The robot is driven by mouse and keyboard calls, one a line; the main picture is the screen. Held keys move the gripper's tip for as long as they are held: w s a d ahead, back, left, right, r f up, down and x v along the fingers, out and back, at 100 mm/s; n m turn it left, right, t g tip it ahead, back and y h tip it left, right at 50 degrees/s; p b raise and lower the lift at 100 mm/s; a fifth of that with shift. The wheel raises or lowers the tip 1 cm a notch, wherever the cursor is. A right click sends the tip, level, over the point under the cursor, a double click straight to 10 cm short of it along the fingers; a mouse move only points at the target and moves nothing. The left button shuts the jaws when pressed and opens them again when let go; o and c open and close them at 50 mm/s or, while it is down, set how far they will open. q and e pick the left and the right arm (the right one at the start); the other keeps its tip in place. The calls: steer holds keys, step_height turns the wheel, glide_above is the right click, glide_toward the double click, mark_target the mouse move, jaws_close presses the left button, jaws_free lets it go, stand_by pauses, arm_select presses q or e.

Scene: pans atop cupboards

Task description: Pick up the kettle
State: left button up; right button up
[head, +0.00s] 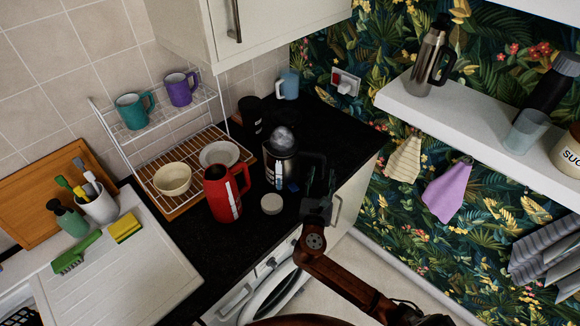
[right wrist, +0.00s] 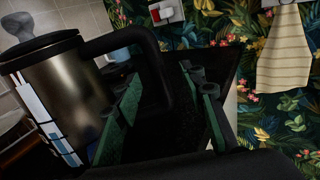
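A silver kettle (head: 281,168) with a dark lid, a grey knob and a black handle stands on the black counter. In the right wrist view the kettle (right wrist: 58,90) fills the left side, and its black handle (right wrist: 150,55) arches to the right. My right gripper (head: 306,180) is just right of the kettle body, at the handle side. Its green-padded fingers (right wrist: 162,85) are spread apart, with the lower handle seen between them. I cannot tell whether either finger touches the handle. My left gripper is not in view.
A red jug (head: 219,194) stands left of the kettle, and a small white round lid (head: 271,204) lies in front. A dish rack (head: 152,176) with mugs and bowls is further left. A blue mug (head: 288,86) and black canister (head: 250,113) stand behind. A shelf (head: 470,113) is at right.

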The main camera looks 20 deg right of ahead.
mark_target(322, 169)
steer(key=x, duration=0.4)
steer(key=shift+w, duration=0.15)
steer(key=shift+a, duration=0.1)
jaws_close()
stand_by(0.5)
steer(key=shift+r, duration=0.25)
